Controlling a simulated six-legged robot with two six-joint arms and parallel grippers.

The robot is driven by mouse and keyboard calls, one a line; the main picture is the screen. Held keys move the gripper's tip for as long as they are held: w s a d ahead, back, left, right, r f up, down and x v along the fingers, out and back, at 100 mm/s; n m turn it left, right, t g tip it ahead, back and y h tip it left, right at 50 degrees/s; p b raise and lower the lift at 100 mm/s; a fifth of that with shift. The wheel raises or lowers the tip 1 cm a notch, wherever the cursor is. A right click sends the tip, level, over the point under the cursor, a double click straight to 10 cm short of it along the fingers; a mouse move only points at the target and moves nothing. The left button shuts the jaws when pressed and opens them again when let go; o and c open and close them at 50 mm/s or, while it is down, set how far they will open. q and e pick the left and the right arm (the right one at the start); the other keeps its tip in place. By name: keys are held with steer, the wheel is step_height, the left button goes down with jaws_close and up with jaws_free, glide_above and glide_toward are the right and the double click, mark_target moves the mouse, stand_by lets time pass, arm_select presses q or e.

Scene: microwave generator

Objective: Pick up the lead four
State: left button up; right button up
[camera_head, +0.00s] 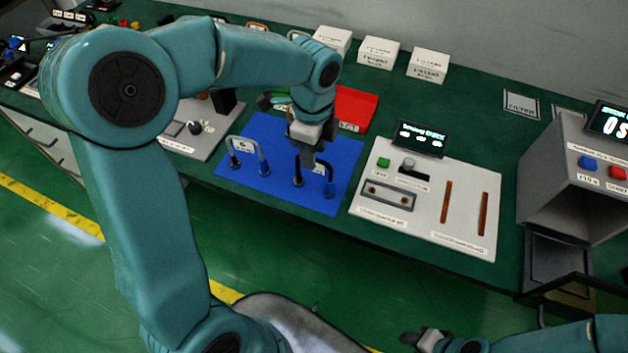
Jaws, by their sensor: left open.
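A blue mat (275,198) lies on the green bench with two looped leads on it. One lead (264,150) arches at the mat's left, with a small white tag beside it. The other lead (331,177) is dark with a blue end, and stands at the mat's right. My right gripper (420,340) is at the bottom edge, away from the bench.
A red tray (354,108) sits behind the mat. A white panel (425,200) with a green button, slots and a small display (420,138) lies to the right. A grey microwave-like box (570,175) stands at the far right. White boxes (378,53) line the back.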

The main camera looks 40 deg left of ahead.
arm_select(q)
steer(key=shift+w+f+p, duration=0.15)
steer(key=shift+f+p, duration=0.2)
steer(key=shift+f, duration=2.4)
jaws_close()
